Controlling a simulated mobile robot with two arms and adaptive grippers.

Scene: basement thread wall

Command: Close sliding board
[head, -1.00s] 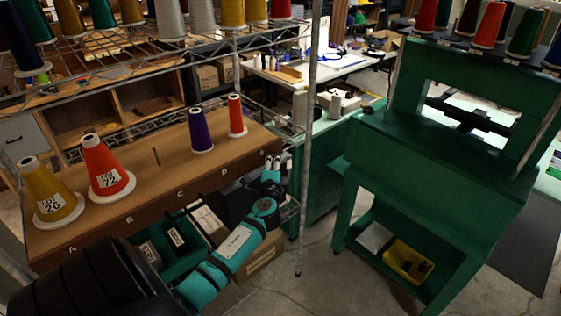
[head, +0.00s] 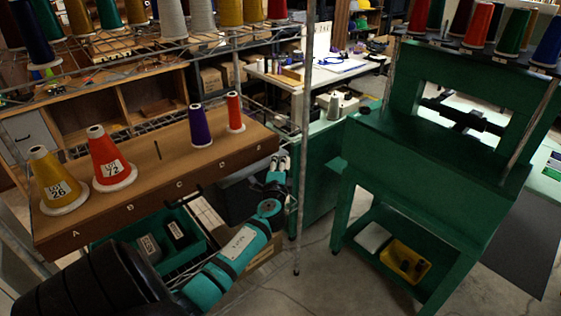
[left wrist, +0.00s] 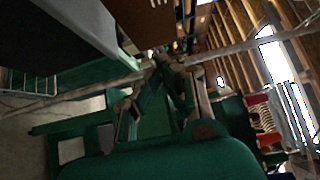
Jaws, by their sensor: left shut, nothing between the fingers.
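The sliding board (head: 150,170) is a long wooden board in the head view, with a dark front edge lettered from A on the left. A yellow cone (head: 55,185), a red cone (head: 108,160), a purple cone (head: 200,128) and a smaller red-orange cone (head: 235,112) stand upright on it. My left gripper (head: 281,161) is shut and empty, just off the board's front right corner. I cannot tell whether it touches. In the left wrist view the shut fingers (left wrist: 160,64) point away past a metal post. My right gripper is not in view.
A metal rack post (head: 303,180) stands right beside my left gripper. A green bin (head: 197,238) with boxes sits below the board. A green table (head: 440,150) with a yellow tray (head: 405,262) below stands on the right. Open floor lies between.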

